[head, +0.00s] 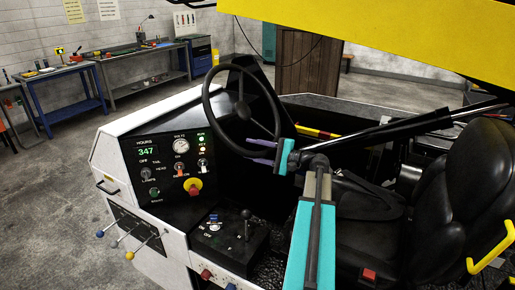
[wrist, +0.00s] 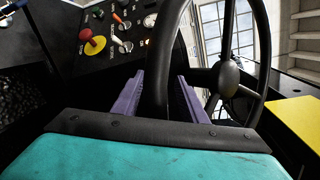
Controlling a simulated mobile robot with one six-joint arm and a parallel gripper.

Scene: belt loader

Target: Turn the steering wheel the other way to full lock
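The black steering wheel (head: 209,111) stands tilted above the dark console in the head view. Its rim (wrist: 160,62) and hub (wrist: 225,77) also show in the wrist view. My gripper (head: 261,152) is at the lower right of the wheel, with its two purple fingers parted. In the wrist view my gripper (wrist: 160,82) has one finger on each side of the rim. A narrow gap seems to show between the rim and the right finger, so the fingers look open around it. The dark rim makes contact hard to judge.
The control panel (head: 130,167) with its gauge and a red knob on yellow (head: 193,186) is left of the wheel. A lever box (head: 231,238) stands below. The black seat (head: 440,180) is at right. A yellow beam (head: 390,35) hangs overhead.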

